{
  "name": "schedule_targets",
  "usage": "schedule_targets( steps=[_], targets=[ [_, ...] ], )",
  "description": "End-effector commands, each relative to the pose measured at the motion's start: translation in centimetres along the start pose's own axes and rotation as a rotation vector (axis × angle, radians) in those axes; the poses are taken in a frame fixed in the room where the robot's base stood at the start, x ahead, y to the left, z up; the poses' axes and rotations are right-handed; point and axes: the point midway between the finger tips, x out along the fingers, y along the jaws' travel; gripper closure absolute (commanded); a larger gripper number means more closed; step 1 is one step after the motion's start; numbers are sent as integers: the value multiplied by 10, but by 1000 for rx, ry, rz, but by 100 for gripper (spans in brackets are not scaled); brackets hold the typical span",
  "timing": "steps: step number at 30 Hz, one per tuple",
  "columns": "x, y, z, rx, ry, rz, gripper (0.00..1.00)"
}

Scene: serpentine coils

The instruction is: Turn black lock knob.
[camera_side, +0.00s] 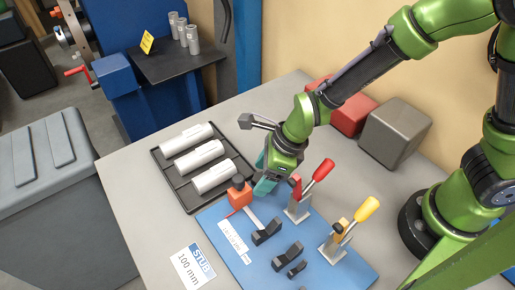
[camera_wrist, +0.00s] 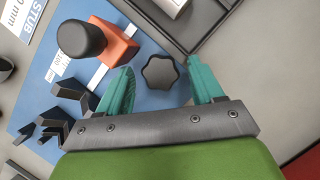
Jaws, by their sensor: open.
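A black star-shaped knob (camera_wrist: 160,72) shows in the wrist view, between the two teal fingertips of my open gripper (camera_wrist: 160,65). I see a gap on each side of it and no contact. In the side view my gripper (camera_side: 265,186) points down just right of an orange block (camera_side: 240,195), and the star knob is hidden there. A black round knob (camera_side: 238,181) tops the orange block; it also shows in the wrist view (camera_wrist: 80,38), left of the fingers. The block sits on a blue base plate (camera_side: 212,217) with a pale strip beside it.
Red-handled (camera_side: 323,169) and yellow-handled (camera_side: 367,208) toggle clamps stand on the plate, right of my gripper. Black V-shaped rests (camera_side: 268,232) lie in front. A black tray (camera_side: 180,203) holding white cylinders is behind left. Grey (camera_side: 396,137) and red boxes stand behind.

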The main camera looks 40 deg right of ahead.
Motion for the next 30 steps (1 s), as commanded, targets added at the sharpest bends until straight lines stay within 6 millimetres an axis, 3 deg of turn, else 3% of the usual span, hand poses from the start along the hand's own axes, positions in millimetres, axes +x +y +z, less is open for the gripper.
schedule_targets(
  steps=[5,14,30],
  targets=[
    [0,-1,0,-107,1,48,31],
    [1,-4,1,-453,0,191,31],
    [3,-6,5,-1278,2,532,31]
  ],
)
